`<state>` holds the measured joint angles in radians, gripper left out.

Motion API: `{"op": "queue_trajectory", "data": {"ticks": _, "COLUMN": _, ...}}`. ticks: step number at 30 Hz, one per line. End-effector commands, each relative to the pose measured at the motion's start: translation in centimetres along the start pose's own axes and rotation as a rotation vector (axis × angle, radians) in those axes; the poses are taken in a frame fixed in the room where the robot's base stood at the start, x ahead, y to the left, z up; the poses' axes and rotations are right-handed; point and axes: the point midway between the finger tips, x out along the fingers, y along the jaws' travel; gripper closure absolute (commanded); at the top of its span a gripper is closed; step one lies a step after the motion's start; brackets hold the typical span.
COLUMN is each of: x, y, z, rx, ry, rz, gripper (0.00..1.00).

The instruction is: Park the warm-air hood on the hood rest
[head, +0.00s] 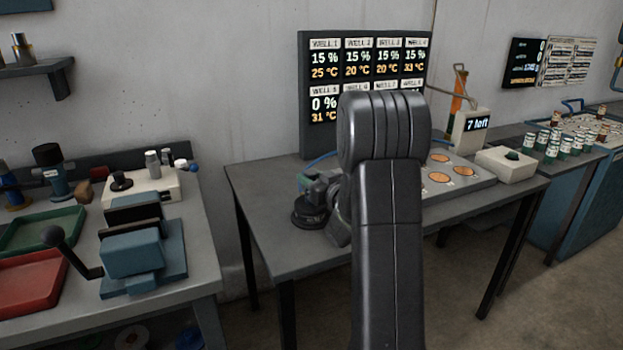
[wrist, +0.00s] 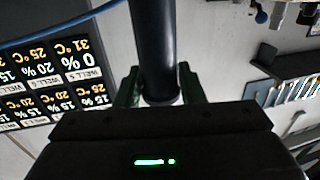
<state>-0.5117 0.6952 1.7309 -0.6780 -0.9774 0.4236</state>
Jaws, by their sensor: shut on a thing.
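In the wrist view my gripper (wrist: 160,88) has its green fingers on both sides of a dark upright cylinder, which I take to be the warm-air hood (wrist: 155,45). The gripper is shut on it. In the head view a round black bell-like piece (head: 310,213) shows at the left of my arm, over the left part of the middle table; it looks like the hood's lower end. I cannot tell whether it touches the tabletop. My arm hides much of the gripper there. I cannot make out the hood rest; it may be hidden behind my arm.
A board of well readings (head: 318,70) stands behind the middle table (head: 255,190). A blue hose (wrist: 60,30) runs close by. The left bench holds trays and a blue press (head: 132,255).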

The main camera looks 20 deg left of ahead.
Motion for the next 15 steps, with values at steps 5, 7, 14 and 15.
{"op": "queue_trajectory", "data": {"ticks": 5, "x": 0.01, "y": 0.01, "z": 0.31, "rx": -0.001, "ry": 0.002, "rz": 0.000, "gripper": 1.00}}
{"op": "queue_trajectory", "data": {"ticks": 7, "x": 0.00, "y": 0.01, "z": 0.22, "rx": 0.000, "ry": -0.001, "rz": 0.000, "gripper": 0.51}}
{"op": "queue_trajectory", "data": {"ticks": 14, "x": 0.00, "y": 0.01, "z": 0.21, "rx": 0.000, "ry": -0.001, "rz": 0.000, "gripper": 0.43}}
{"op": "queue_trajectory", "data": {"ticks": 15, "x": 0.00, "y": 0.01, "z": 0.21, "rx": 0.000, "ry": -0.001, "rz": 0.000, "gripper": 0.43}}
